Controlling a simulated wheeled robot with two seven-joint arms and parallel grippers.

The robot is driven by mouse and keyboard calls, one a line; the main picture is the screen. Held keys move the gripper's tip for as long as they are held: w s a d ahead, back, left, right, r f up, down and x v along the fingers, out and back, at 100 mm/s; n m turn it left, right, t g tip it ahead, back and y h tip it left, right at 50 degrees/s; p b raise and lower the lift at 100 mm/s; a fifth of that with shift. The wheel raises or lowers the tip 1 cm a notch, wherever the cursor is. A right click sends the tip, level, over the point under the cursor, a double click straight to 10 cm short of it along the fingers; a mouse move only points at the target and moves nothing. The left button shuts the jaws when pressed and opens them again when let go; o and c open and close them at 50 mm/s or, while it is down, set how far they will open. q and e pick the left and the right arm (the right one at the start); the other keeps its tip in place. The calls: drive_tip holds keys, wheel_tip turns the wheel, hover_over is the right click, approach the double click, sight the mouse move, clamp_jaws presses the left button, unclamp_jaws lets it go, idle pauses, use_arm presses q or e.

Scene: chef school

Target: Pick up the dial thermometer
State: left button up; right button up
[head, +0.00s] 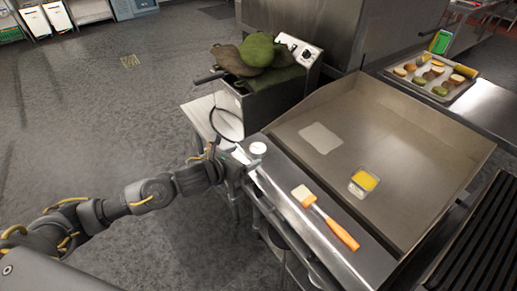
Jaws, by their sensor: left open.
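The dial thermometer (257,148) shows as a small round white disc at the left end of the griddle's steel front ledge. My left arm reaches in from the left, and my left gripper (243,159) is open right beside the disc, on its left side. The fingers are small and dark here, and I cannot tell whether they touch the thermometer. My right gripper is not in view.
A brush with an orange handle (335,229) lies on the ledge (297,215). A small container of yellow content (364,181) sits on the griddle plate (390,150). Green mitt-like items (258,52) lie on a fryer-like unit behind. A food tray (446,91) stands at upper right.

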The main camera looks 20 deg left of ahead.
sight(254, 151)
use_arm(q)
drive_tip(key=shift+w+d+f, duration=0.25)
drive_tip(key=shift+w+d, duration=0.05)
drive_tip(key=shift+w, duration=0.3)
drive_tip(key=shift+w+d+f+p, duration=0.1)
drive_tip(key=shift+w+d+p, duration=0.05)
drive_tip(key=shift+w+p, duration=0.35)
drive_tip(key=p+x, duration=0.1)
drive_tip(key=x, duration=0.3)
drive_tip(key=shift+f, duration=0.15)
drive_tip(key=c, duration=1.1)
